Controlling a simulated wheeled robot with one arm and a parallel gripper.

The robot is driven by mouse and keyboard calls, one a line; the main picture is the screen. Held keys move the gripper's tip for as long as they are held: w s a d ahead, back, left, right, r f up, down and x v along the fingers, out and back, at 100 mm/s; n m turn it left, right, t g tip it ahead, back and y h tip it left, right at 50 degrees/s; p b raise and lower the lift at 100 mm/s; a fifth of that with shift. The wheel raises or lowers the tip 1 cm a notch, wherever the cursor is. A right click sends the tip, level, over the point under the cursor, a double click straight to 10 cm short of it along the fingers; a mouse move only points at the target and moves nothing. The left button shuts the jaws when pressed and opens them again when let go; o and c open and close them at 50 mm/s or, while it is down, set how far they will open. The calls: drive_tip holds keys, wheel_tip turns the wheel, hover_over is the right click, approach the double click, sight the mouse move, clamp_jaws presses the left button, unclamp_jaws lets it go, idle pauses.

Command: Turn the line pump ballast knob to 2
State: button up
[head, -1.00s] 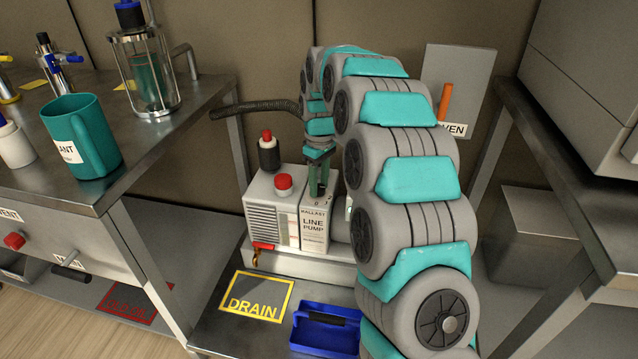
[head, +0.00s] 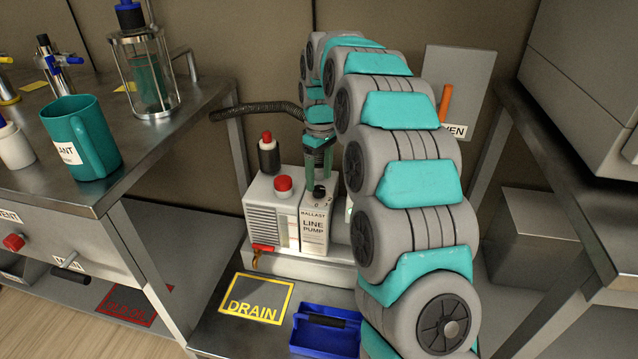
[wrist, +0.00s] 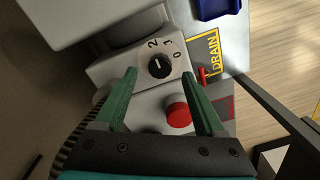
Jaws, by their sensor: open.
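The line pump (head: 314,228) is a white box labelled BALLAST and LINE PUMP. Its black ballast knob (head: 319,191) sits on top and shows in the wrist view (wrist: 159,66) with a short white mark. The numerals 0, 1 and 2 are printed around one side of the knob. I cannot tell surely which numeral the mark points at. My gripper (head: 318,172) is above the knob, pointing down. In the wrist view its green fingers (wrist: 159,73) are spread, with the knob showing between their tips. They hold nothing.
A red cap (head: 283,184) and a dark bottle with a red top (head: 268,154) stand close left of the knob. A blue tray (head: 326,332) and a yellow DRAIN sign (head: 256,298) lie in front. A bench (head: 205,120) flanks the left; another stands right.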

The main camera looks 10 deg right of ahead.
sight(319, 187)
wheel_tip(319, 187, up, 4)
drive_tip(key=shift+w+r, duration=0.1)
drive_tip(key=shift+r, duration=0.2)
drive_tip(key=shift+s+r, duration=0.1)
drive_tip(key=shift+s, duration=0.35)
drive_tip(key=s+d+f+m, duration=0.1)
drive_tip(key=s+m, duration=0.3)
drive_tip(key=s, duration=1.8)
drive_tip(key=s+d+f+m+g, duration=0.1)
drive_tip(key=s+d+f+m, duration=0.1)
drive_tip(key=s, duration=2)
drive_tip(key=shift+s+f+m+g, duration=0.3)
drive_tip(key=shift+f+m, duration=0.4)
drive_tip(key=shift+m, duration=0.5)
drive_tip(key=shift+w+d, duration=0.1)
drive_tip(key=shift+w, duration=0.05)
idle(1.0)
